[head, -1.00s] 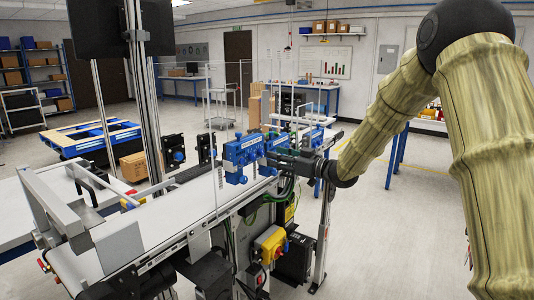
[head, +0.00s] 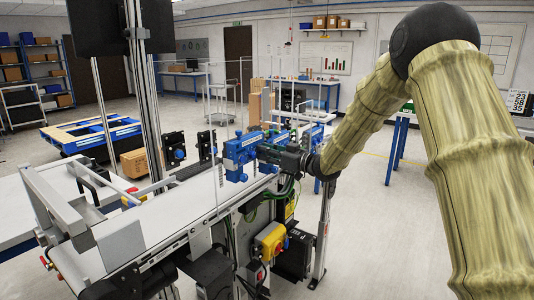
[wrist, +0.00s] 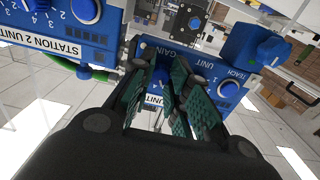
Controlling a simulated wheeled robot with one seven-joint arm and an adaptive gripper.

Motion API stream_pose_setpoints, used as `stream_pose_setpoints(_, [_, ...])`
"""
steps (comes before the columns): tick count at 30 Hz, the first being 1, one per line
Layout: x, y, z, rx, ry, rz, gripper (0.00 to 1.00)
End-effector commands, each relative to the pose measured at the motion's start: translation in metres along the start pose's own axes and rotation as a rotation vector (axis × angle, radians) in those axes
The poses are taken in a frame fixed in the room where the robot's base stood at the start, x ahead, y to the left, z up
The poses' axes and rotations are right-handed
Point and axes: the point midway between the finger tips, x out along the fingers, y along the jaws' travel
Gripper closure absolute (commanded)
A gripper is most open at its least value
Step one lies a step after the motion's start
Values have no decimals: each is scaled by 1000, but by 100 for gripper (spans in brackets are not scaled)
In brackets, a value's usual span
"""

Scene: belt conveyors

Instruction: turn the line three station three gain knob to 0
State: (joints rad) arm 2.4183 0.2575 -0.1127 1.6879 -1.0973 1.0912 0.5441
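A blue sensor unit marked GAIN, UNIT and TEACH (wrist: 205,68) is ahead in the wrist view, upside down and tilted. Its station number is hidden. Part of a blue gain knob (wrist: 157,76) and its dial show between the green-padded fingers of my gripper (wrist: 165,72). The fingers stand apart, one on each side of the knob; I cannot tell whether they touch it. The knob's pointer and setting are mostly hidden. In the head view my gripper (head: 270,152) is among the blue units (head: 240,153) beside the conveyor.
A unit labelled STATION 2 UNIT (wrist: 70,45) sits close on the left in the wrist view. Another blue housing (wrist: 250,46) is close on the right. The white conveyor belt (head: 190,203) runs in front of the units. Floor to the right is clear.

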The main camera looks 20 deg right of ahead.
Motion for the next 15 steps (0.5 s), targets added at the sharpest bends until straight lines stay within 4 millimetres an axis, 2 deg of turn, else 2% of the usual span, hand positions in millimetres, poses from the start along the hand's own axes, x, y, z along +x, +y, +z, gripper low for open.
stream_pose_setpoints(8, [0,1,0,-12,0,1,100])
stream_pose_setpoints(15, [0,1,2,-101,1,1,100])
